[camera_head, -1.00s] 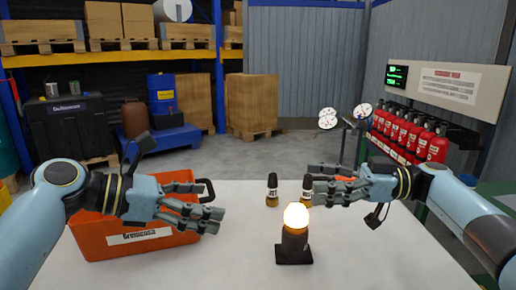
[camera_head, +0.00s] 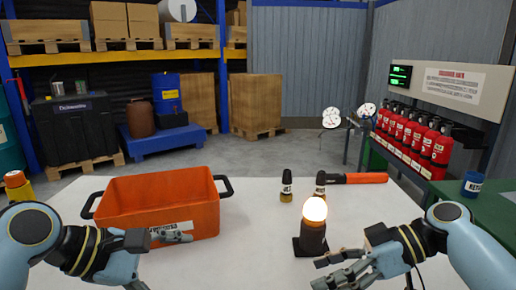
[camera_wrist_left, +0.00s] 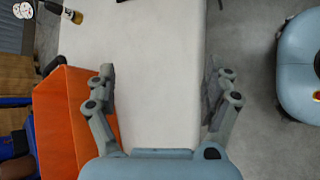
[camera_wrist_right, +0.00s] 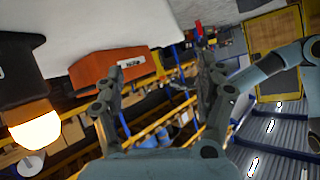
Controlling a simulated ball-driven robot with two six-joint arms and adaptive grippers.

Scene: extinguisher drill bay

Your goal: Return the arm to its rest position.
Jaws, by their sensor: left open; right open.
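My left gripper (camera_head: 172,238) is low in front of the orange crate (camera_head: 205,215), overlapping its front in the head view. Its jaws are apart and empty in the left wrist view (camera_wrist_left: 157,85), with white tabletop between them. My right gripper (camera_head: 338,268) is low at the near right side of the table, right of the lit lamp (camera_head: 312,238). In the right wrist view it is open and empty (camera_wrist_right: 158,75). Both forearms come in from the lower corners. Neither gripper holds anything.
The crate stands at the left of the white table (camera_head: 265,262). Two small dark bottles (camera_head: 286,188) and an orange-red stick-like thing (camera_head: 358,178) lie or stand behind the lamp. Red extinguishers (camera_head: 410,135) line a rack at right. The table's near middle is clear.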

